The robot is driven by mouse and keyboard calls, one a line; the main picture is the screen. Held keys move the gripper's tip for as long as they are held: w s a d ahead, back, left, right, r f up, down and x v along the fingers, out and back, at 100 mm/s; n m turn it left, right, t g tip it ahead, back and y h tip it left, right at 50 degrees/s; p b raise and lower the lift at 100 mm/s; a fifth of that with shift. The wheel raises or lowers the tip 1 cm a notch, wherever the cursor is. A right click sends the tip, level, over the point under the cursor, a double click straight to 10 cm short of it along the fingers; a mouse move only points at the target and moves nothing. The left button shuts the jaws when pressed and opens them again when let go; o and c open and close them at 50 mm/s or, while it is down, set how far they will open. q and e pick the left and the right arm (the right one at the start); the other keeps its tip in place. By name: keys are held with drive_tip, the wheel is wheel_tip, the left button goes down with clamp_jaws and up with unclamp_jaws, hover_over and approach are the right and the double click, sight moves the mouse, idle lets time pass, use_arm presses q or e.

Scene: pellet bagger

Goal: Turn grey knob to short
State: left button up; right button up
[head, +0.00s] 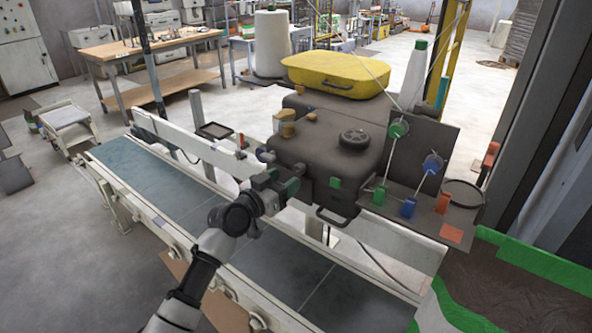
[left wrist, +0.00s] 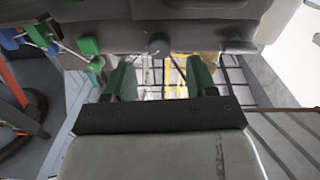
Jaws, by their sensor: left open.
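The dark grey machine (head: 315,140) stands behind the conveyor. A small round grey knob (left wrist: 158,46) sticks out from its face in the left wrist view, roughly midway across the gap between my fingers and beyond their tips. Its setting and any "short" mark cannot be read. My left gripper (head: 286,189) is close in front of the machine's front face and hides part of it in the head view. Its green fingers also show in the left wrist view (left wrist: 160,77), apart with nothing between them. My right gripper is not in view.
A green block (head: 335,183) sits on the machine front, right of my left gripper. A black round knob (head: 354,138) is on top. Green, blue and red parts stand on a plate (head: 425,208) at the right. The conveyor belt (head: 150,178) is bare.

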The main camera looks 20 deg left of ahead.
sight(296, 171)
use_arm(q)
drive_tip(key=shift+x, duration=2.25)
drive_tip(key=c, duration=0.9)
